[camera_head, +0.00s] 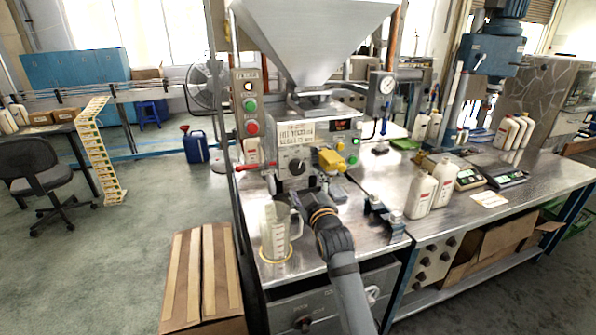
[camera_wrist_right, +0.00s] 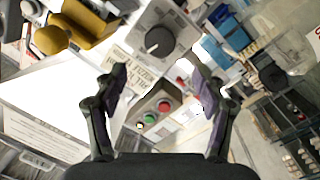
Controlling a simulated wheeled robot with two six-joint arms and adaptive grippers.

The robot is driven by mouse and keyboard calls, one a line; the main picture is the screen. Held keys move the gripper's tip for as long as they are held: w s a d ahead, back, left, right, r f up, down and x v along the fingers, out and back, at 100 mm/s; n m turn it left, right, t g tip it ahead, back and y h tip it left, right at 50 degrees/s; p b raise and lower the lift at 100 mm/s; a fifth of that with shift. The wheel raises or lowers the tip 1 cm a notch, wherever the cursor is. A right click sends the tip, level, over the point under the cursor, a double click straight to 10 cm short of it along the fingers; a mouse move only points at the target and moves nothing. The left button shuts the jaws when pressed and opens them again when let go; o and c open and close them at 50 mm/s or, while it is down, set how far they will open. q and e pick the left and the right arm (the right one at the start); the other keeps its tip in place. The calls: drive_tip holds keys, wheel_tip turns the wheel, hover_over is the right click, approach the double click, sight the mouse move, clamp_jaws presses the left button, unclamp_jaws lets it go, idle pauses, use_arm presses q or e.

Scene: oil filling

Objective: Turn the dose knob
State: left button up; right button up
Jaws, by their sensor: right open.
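The dose knob (camera_head: 297,166) is a round dark knob with a light pointer mark on the front of the filling machine (camera_head: 285,133), below a printed label. In the right wrist view the knob (camera_wrist_right: 160,42) lies beyond the fingertips, near the top middle. My right gripper (camera_wrist_right: 160,82) is open, its two dark fingers apart with nothing between them. In the head view my right arm reaches up from the bottom, and its gripper is in front of the machine, just below the knob. My left gripper is not in view.
A clear measuring jug (camera_head: 276,236) stands left of my right arm on the steel bench. A yellow valve part (camera_head: 331,160) sits right of the knob, a red handle (camera_head: 247,168) left. White bottles (camera_head: 421,196) and scales (camera_head: 508,174) stand farther right. A control box (camera_head: 247,103) is at left.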

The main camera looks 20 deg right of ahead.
sight(298, 168)
drive_tip(key=w, duration=0.3)
drive_tip(key=w+p, duration=0.1)
drive_tip(key=w, duration=0.6)
drive_tip(key=shift+d+f, duration=0.1)
drive_tip(key=shift+d, duration=0.15)
drive_tip(key=shift+c, duration=0.4)
drive_tip(key=c, duration=1.1)
drive_tip(key=shift+m+p, duration=0.3)
drive_tip(key=m, duration=0.2)
drive_tip(key=m+p, duration=0.1)
drive_tip(key=m, duration=0.2)
drive_tip(key=shift+d+r+p, duration=0.1)
drive_tip(key=shift+r+p, duration=0.1)
drive_tip(key=shift+p, duration=0.1)
drive_tip(key=m+p, duration=0.1)
drive_tip(key=m, duration=0.4)
drive_tip(key=shift+g+y+p, duration=0.3)
drive_tip(key=shift+g+p, duration=0.1)
drive_tip(key=shift+m, duration=0.5)
